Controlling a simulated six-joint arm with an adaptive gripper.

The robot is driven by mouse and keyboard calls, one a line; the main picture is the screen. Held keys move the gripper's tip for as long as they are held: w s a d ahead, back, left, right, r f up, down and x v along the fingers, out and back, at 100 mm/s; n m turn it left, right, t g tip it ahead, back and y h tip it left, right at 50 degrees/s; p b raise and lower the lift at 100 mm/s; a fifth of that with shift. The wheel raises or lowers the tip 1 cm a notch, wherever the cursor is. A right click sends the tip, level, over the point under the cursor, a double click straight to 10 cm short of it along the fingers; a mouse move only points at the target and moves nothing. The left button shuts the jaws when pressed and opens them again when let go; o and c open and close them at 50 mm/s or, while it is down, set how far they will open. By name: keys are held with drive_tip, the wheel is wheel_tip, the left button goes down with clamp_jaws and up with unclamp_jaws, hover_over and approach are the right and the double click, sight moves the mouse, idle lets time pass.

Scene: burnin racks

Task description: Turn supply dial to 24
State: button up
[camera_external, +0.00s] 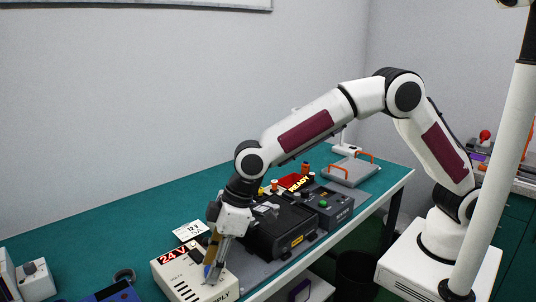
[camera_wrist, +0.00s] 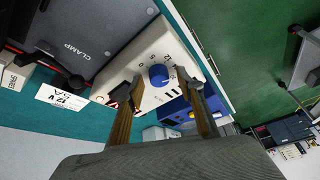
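The supply (camera_external: 180,287) is a cream box at the front of the bench, with a red display reading 24 V (camera_external: 173,254). It also shows in the wrist view (camera_wrist: 122,72). Its round blue dial (camera_wrist: 158,75) has printed marks around it; the exact pointer position is too small to read. My gripper (camera_external: 213,277) points down over the supply. In the wrist view, its two fingers (camera_wrist: 166,86) are apart, one on each side of the dial, with visible gaps. I cannot tell their height above the panel. The dial is mostly hidden by the fingers in the external view.
A black clamp fixture (camera_external: 278,232) stands right behind the supply. A white card reading 12 V (camera_external: 191,231) lies beside it. A grey box with a green button (camera_external: 323,204) and a tray with orange handles (camera_external: 350,172) are farther back. A blue item (camera_external: 112,294) lies left.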

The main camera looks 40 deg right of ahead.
clamp_jaws()
drive_tip(key=shift+m, duration=0.6)
unclamp_jaws()
drive_tip(key=shift+r, duration=0.1)
idle(0.3)
drive_tip(key=v, duration=1.2)
drive_tip(key=shift+s, duration=0.3)
